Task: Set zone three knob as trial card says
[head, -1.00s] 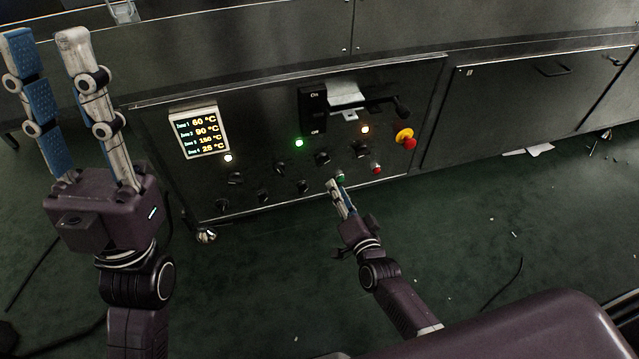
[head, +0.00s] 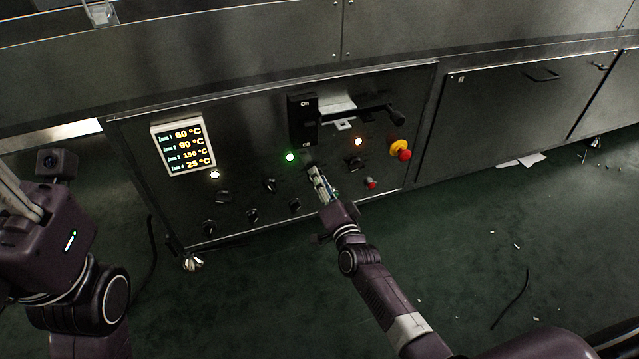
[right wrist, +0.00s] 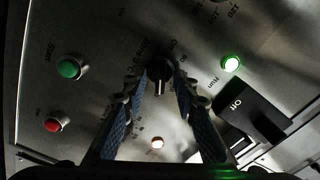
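The zone three knob (right wrist: 160,76) is black, with a faint label beside it that seems to read Zone 3. It lies between the fingertips of my right gripper (right wrist: 159,90) in the right wrist view. The fingers stand apart around it; a firm grip is not visible. In the head view, my right gripper (head: 312,168) reaches the panel (head: 250,120) and covers that knob. The display (head: 184,145) lists 60, 90, 150 and 25 °C. My left gripper (head: 22,195) is cut off at the left edge, fingertips out of frame. I cannot make out a trial card.
A large switch handle (head: 375,112) juts out above my right gripper. A red and yellow stop button (head: 400,149) sits to the right. Other black knobs (head: 270,186) lie left of the gripper. Green (right wrist: 69,69) and red (right wrist: 53,125) buttons are nearby.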

